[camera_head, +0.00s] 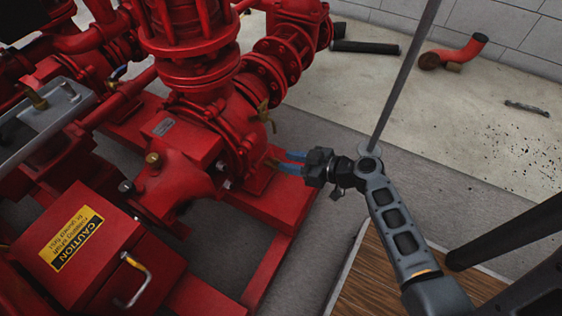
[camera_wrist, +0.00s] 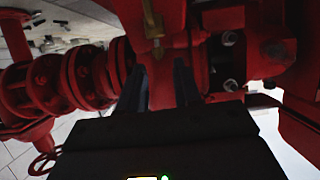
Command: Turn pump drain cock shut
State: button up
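My gripper (camera_head: 282,161) has two blue fingers and reaches in from the right, low beside the red pump (camera_head: 213,135). Its fingers are apart, with a gap between them. In the wrist view, my gripper (camera_wrist: 160,68) shows dark fingers on either side of red casting. A brass fitting (camera_wrist: 153,24) stands just beyond the fingertips there, and I cannot tell if they touch it. Another brass lever (camera_head: 265,114) sits higher on the pump.
The pump's red base frame (camera_head: 268,268) runs below my gripper. A red flanged pipe (camera_head: 270,65) rises behind. A red box with a caution label (camera_head: 72,238) is at lower left. A wooden board (camera_head: 372,280) lies at lower right. The floor to the right is mostly open, with loose pipe pieces at the back.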

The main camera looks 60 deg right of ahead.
aim_at(275, 160)
jog(key=shift+x, duration=1.7)
grip_shut()
